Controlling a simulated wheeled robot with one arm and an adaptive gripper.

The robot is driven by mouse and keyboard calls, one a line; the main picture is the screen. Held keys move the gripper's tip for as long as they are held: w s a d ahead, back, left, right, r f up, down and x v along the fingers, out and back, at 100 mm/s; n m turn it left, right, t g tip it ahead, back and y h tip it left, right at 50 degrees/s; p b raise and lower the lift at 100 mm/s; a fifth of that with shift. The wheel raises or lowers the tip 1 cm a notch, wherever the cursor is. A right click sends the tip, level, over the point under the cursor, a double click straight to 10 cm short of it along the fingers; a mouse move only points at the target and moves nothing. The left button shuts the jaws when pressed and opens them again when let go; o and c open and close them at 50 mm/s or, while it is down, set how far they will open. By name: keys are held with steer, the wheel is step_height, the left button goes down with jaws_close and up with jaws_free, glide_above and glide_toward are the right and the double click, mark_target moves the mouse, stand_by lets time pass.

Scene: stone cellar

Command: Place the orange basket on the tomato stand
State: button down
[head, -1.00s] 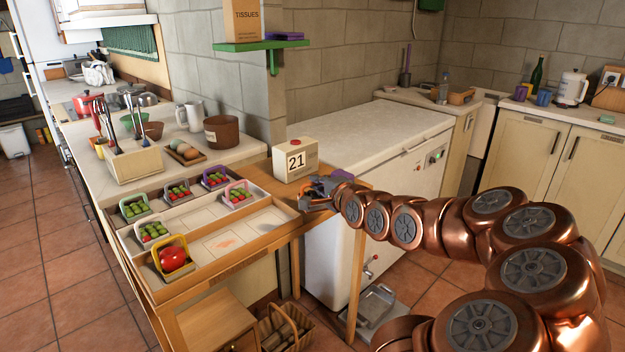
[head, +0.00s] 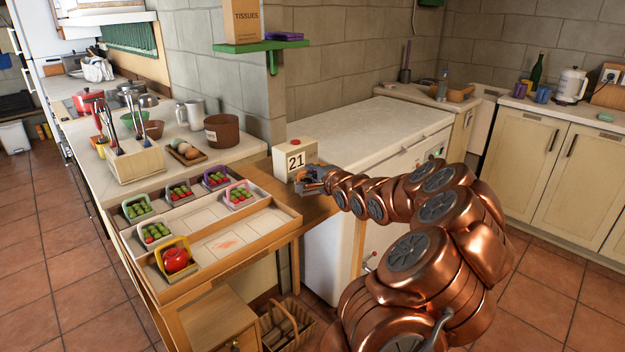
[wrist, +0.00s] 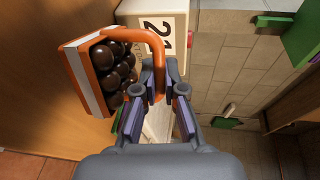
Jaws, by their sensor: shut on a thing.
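An orange basket (wrist: 72,82) with a white side and dark brown balls inside shows in the wrist view, tilted. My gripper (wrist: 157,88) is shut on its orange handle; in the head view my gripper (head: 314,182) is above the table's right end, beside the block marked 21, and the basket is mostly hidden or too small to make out. The tomato stand (head: 262,236) is a stepped wooden rack at the left. It holds several small baskets of red and green tomatoes, and a yellow basket (head: 175,258) with one large red tomato. Its front row has bare squares, one with an orange mark.
The block marked 21 (head: 295,159) stands close to my gripper, near the stand's right end. A brown pot (head: 221,130) and a cutlery box (head: 135,162) stand on the counter behind the stand. A white chest (head: 385,130) is right of the table. A green shelf (head: 262,45) hangs above.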

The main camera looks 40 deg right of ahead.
step_height(320, 180, down, 3)
steer(key=shift+r, duration=0.1)
steer(key=c, duration=1.3)
jaws_free()
steer(key=shift+o, duration=0.2)
steer(key=v, duration=1.2)
steer(key=shift+b, duration=0.4)
steer(key=shift+r, duration=0.15)
